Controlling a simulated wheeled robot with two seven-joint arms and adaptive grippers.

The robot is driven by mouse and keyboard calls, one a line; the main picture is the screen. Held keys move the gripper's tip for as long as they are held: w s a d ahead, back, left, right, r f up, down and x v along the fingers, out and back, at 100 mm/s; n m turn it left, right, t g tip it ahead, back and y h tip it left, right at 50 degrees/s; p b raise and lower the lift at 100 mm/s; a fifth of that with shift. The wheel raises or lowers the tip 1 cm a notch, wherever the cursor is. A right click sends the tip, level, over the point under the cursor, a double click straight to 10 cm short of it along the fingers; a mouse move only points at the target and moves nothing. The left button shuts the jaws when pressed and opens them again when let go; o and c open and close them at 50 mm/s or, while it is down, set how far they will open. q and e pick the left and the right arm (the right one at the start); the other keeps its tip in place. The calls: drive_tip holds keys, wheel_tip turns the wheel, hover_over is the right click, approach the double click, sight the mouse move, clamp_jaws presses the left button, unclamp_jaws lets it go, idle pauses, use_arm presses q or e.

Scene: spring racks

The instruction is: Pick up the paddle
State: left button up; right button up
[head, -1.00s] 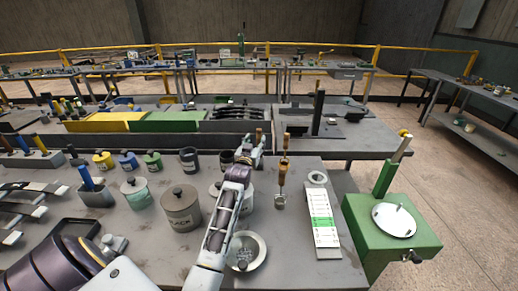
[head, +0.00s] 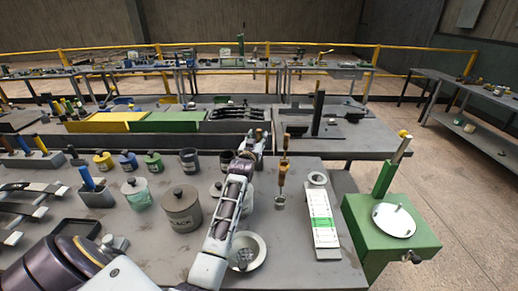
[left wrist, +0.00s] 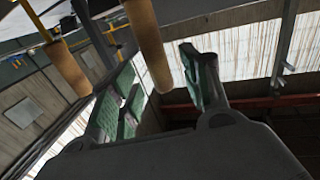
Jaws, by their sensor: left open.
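A wooden-handled tool with a metal lower end, which I take to be the paddle (head: 282,173), stands upright near the right of the bench. A second wooden handle (head: 286,142) shows just above it. My left gripper (head: 254,148) is to the left of these handles, past the lidded pots. In the left wrist view, my open left gripper (left wrist: 162,88) has green-padded fingers. One wooden handle (left wrist: 148,45) shows in the gap between them, and another (left wrist: 68,68) is off to the left. I cannot tell which handle is the paddle's there. My right gripper is out of view.
A pot marked BLACK (head: 182,208) and several smaller pots stand left of my arm. A white-and-green card (head: 321,222) and a green box with a white disc (head: 392,240) are at the right.

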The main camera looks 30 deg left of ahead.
sight(258, 136)
use_arm(q)
drive_tip(key=shift+x, duration=1.55)
clamp_jaws()
